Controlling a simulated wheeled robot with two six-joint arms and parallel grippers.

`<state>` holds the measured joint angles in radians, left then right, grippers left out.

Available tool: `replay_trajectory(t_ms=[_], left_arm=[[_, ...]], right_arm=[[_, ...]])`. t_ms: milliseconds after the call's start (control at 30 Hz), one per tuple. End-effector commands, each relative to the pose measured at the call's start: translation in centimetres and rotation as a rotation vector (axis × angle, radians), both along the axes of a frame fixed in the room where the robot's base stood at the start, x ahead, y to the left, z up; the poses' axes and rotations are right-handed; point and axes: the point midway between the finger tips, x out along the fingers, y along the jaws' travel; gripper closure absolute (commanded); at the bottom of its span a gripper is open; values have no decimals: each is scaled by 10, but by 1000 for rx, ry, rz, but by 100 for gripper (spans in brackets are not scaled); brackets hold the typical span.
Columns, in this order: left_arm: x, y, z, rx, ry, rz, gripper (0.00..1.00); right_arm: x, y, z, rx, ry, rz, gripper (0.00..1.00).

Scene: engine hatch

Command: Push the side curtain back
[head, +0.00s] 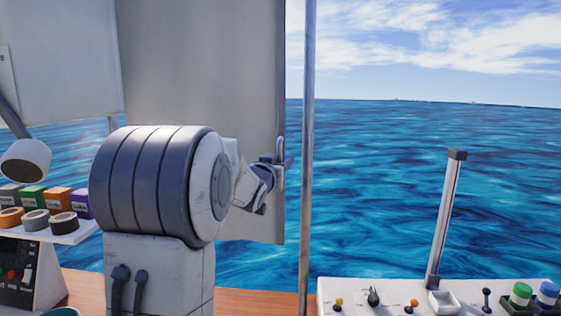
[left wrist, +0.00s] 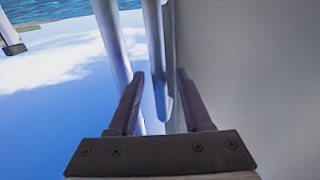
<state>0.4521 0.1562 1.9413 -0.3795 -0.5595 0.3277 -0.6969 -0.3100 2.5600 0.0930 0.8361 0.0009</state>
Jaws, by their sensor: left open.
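The side curtain (head: 200,60) is a large pale grey panel hanging at the left of the head view, its free edge just left of a metal post (head: 308,130). It fills the right side of the left wrist view (left wrist: 260,70). My left gripper (head: 283,158) is at that free edge, partly hidden by my arm. In the left wrist view its jaws (left wrist: 160,75) are open, with a pale upright bar (left wrist: 154,40) between them, beside the curtain's edge. The right-hand finger overlaps the curtain's edge; I cannot tell whether it touches.
A shelf with coloured boxes and rings (head: 35,222) is at the left, under a pale lamp-like cylinder (head: 25,160). A white control panel (head: 400,298) with small levers and an upright bar (head: 446,215) is at the lower right. Open water lies beyond.

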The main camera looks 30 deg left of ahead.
Motion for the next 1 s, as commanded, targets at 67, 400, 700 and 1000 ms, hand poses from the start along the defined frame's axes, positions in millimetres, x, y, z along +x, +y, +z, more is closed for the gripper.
replay_trajectory(t_ms=[67, 400, 700, 1000], left_arm=[[0, 0, 0, 0, 0, 0, 58], [0, 0, 0, 0, 0, 0, 100], [0, 0, 0, 0, 0, 0, 100], [0, 0, 0, 0, 0, 0, 100]], right_arm=[[0, 0, 0, 0, 0, 0, 50], [0, 0, 0, 0, 0, 0, 50], [0, 0, 0, 0, 0, 0, 50], [0, 0, 0, 0, 0, 0, 50]])
